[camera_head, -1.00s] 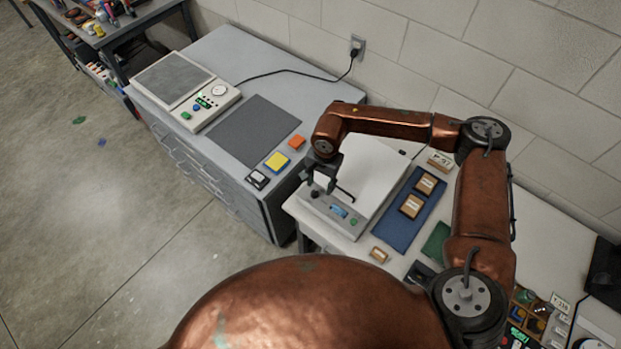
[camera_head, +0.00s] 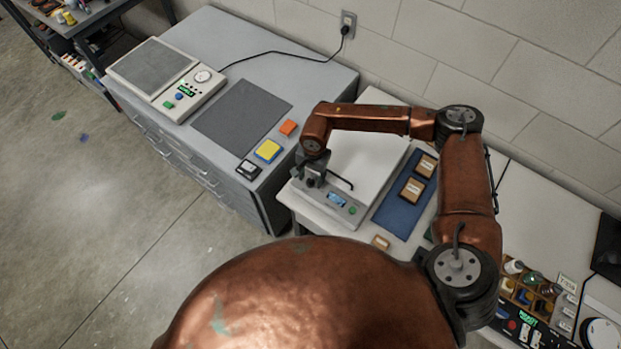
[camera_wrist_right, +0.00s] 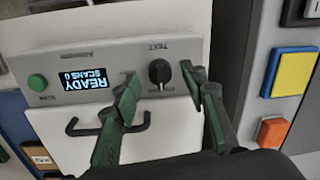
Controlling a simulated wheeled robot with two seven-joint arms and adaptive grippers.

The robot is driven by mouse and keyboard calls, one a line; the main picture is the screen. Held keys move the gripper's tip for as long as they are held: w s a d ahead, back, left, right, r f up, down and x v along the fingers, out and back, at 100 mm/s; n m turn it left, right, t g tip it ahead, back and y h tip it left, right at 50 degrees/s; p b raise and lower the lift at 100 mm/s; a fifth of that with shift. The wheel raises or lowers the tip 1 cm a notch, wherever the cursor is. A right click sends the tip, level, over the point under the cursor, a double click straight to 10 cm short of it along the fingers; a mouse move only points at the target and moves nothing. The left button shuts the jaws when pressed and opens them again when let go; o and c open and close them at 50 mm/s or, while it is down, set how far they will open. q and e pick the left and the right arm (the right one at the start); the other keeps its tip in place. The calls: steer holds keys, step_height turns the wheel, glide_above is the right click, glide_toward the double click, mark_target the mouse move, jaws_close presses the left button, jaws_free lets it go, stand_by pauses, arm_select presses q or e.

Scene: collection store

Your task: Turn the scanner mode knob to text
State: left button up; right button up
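The scanner (camera_head: 368,150) has a white lid and a grey front panel, seen upside down in the right wrist view (camera_wrist_right: 75,50). Its black mode knob (camera_wrist_right: 159,73) sits between my right gripper's green fingers (camera_wrist_right: 165,100), with visible space on both sides. The display (camera_wrist_right: 85,80) reads READY, SCANS 0. In the head view my right gripper (camera_head: 313,180) is over the panel's left end and hides the knob. My left gripper is out of view.
A green button (camera_wrist_right: 37,82) is on the panel, and a black handle (camera_head: 340,182) is on the lid. A blue mat (camera_head: 395,217) with brown boxes lies right of the scanner. A grey cabinet (camera_head: 290,75) with yellow and orange pads stands to the left.

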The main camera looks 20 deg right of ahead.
steer(key=shift+f, duration=0.6)
jaws_close()
